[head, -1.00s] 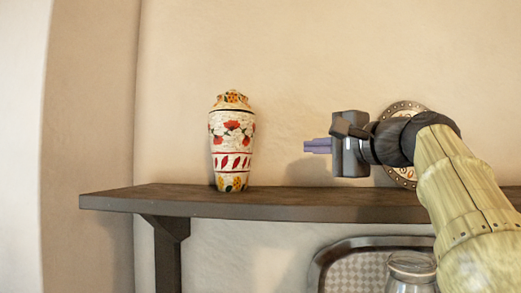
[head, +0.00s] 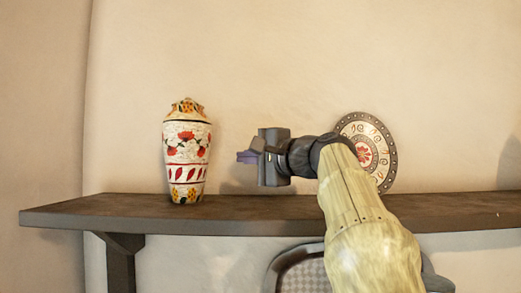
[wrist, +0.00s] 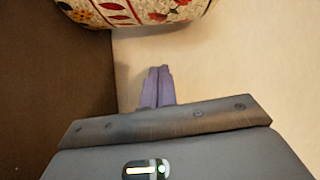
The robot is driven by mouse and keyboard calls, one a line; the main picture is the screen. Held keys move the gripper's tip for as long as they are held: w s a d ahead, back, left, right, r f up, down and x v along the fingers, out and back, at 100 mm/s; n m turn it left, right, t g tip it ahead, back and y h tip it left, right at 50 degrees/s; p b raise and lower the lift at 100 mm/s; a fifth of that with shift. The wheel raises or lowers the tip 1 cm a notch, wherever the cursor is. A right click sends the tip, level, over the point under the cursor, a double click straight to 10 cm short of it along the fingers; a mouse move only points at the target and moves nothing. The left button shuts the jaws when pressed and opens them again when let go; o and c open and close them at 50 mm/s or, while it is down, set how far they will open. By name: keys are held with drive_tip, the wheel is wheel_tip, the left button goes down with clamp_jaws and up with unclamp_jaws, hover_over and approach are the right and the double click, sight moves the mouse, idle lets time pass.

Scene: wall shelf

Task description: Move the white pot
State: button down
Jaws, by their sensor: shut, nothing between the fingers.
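The white pot (head: 187,152) is a tall vase with red flowers, leaf shapes and yellow-orange patches. It stands upright on the left part of the dark shelf (head: 80,213). My gripper (head: 240,157) is level with the pot's body, to its right, with its purple fingers pointing left toward it. The fingers are together and empty, and a small gap shows between them and the pot. In the wrist view, the pot (wrist: 135,12) shows at the top edge, cut off by the frame, beyond the closed fingertips (wrist: 160,70).
A round decorated plate (head: 368,150) leans against the wall behind my arm. The shelf's left end is bare. A dark-rimmed tray (head: 303,272) shows partly below the shelf, with my arm in front of it.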

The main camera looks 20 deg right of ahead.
drive_tip(key=p+x, duration=0.1)
drive_tip(key=x, duration=0.2)
drive_tip(key=shift+w+r, duration=0.15)
drive_tip(key=a, duration=0.2)
drive_tip(key=shift+s+a+p, duration=0.35)
drive_tip(key=shift+s, duration=0.05)
drive_tip(key=shift+s+a, duration=0.2)
drive_tip(key=shift+a, duration=0.3)
drive_tip(key=shift+w, duration=0.25)
drive_tip(key=shift+s, duration=0.2)
